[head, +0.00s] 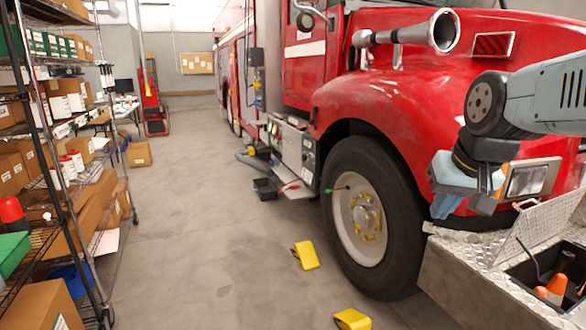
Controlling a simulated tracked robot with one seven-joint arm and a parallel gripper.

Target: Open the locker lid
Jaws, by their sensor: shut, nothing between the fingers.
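The locker is a compartment in the diamond-plate bumper (480,285) at the lower right. Its diamond-plate lid (553,222) stands raised and tilted, with a thin rod beside it. The opening (520,275) shows a dark inside with orange cones (552,290) and a dark cylinder (564,262). The right part of lid and locker is cut off by the picture edge. My gripper (447,203) hangs in front of the headlight, left of the raised lid and above the bumper. It is apart from the lid, shut and empty.
The red fire truck (380,95) fills the right side, with its front wheel (365,215) beside the bumper. Yellow wheel chocks (306,255) (352,320) lie on the floor. Shelves with boxes (50,180) line the left. The middle floor is clear.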

